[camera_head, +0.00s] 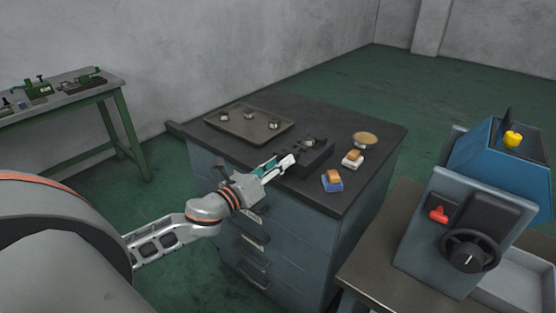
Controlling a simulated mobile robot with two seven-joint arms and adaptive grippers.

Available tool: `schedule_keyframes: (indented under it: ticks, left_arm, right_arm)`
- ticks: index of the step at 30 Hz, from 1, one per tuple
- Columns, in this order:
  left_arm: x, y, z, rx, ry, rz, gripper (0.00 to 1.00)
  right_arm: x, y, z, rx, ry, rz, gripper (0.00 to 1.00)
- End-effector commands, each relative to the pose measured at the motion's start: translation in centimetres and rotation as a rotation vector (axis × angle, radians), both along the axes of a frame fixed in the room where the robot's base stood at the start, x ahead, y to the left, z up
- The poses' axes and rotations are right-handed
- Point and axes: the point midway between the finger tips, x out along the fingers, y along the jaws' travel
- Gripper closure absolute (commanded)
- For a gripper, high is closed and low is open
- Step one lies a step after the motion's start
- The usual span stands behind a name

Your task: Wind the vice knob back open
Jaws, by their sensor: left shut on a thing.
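A dark vice (318,156) sits on the dark top of the drawer cabinet, near its front edge. A small round metal part (308,141) shows on top of the vice. My left gripper (287,163) reaches in from the left over the cabinet's front edge. Its fingers are shut at the near left end of the vice, around the vice knob. The knob itself is hidden by the fingers. My right gripper is out of view.
A tray (240,138) with several small metal parts lies behind left on the cabinet (300,232). A round tan dish (365,138) and two small blocks with orange-brown tops (353,155) (332,176) lie to the right. A machine with a black handwheel (470,252) stands front right.

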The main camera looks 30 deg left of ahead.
Motion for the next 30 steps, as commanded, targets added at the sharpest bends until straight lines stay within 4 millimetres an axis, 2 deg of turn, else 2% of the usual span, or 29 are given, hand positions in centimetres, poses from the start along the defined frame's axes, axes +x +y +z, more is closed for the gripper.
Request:
schedule_keyframes:
  ticks: [18, 30]
  left_arm:
    - [0.0, -0.1, 0.3, -0.583, 0.044, 0.002, 0.93]
    - [0.0, -0.1, 0.2, -0.853, 0.066, 0.001, 0.93]
  right_arm:
    - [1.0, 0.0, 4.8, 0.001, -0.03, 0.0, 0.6]
    - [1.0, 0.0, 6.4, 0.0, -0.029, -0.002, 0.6]
